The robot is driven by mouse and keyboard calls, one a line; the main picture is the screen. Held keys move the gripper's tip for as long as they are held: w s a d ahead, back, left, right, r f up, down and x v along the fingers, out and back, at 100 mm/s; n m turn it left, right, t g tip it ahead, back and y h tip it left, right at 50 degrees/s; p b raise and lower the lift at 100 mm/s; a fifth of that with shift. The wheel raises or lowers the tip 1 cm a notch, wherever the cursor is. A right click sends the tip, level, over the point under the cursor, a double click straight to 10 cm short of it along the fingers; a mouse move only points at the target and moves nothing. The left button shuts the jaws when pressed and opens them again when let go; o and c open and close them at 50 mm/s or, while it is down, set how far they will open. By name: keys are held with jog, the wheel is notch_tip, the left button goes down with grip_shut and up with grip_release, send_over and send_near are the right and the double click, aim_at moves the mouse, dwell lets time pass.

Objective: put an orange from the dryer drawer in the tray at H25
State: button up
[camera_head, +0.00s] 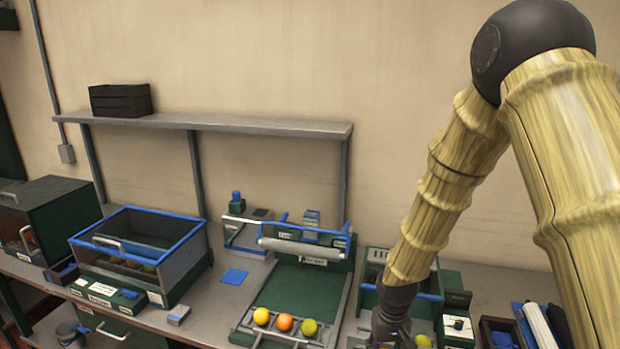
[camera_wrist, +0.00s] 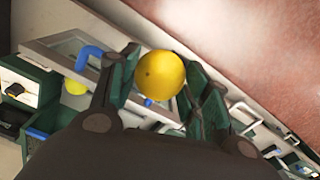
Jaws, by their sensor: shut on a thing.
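My gripper (camera_wrist: 157,84) is shut on a round yellow orange (camera_wrist: 162,68), which sits between its two green-padded fingers in the wrist view. In the head view my gripper (camera_head: 388,328) is low at the bottom edge, over the right part of the bench, and the held orange is not visible there. Another yellow fruit (camera_head: 423,341) shows just right of it. A green sloped tray (camera_head: 290,288) left of the gripper holds a yellow, an orange and a greenish fruit (camera_head: 309,327) along its front edge. I cannot read H25 or identify the dryer drawer for certain.
A blue-rimmed clear-fronted bin (camera_head: 183,262) with fruit inside stands on the left, and a dark green cabinet (camera_head: 52,212) at far left. A blue-edged green box (camera_head: 369,297) is beside my gripper. A grey shelf (camera_head: 240,124) runs above the bench.

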jog(key=s+f+b, duration=0.3)
jog(key=f+b, duration=0.9)
jog(key=f, duration=0.7)
jog(key=shift+s+a+f+b, duration=0.15)
jog(key=shift+a+f+b, duration=0.1)
jog(key=shift+f+b, duration=0.1)
jog(key=shift+s, duration=0.1)
